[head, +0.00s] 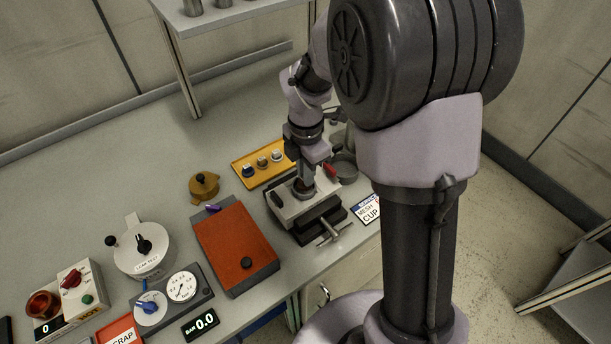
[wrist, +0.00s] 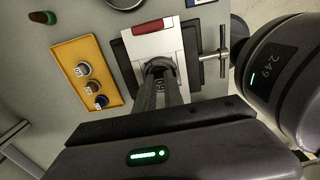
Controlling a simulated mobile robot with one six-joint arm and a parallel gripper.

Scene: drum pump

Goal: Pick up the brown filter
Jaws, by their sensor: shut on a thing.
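A filter with a brown band (head: 262,162) stands in the yellow tray (head: 240,168), between a blue-banded one (head: 248,171) and a pale grey one (head: 277,156). The brown-banded filter also shows in the wrist view (wrist: 92,87). My gripper (head: 304,184) points down into the pale vise, right of and nearer than the tray. In the wrist view, my gripper (wrist: 160,72) is shut on a small dark round part (wrist: 160,65) seated in the vise, with pale marks on it. The fingers hide most of this part.
The vise (head: 322,212) has a red block and a T-handle. Nearby are a round mesh cup (head: 345,167), a mesh cup sign (head: 369,208), an orange-red box (head: 235,246) and a brown knobbed pot (head: 204,186).

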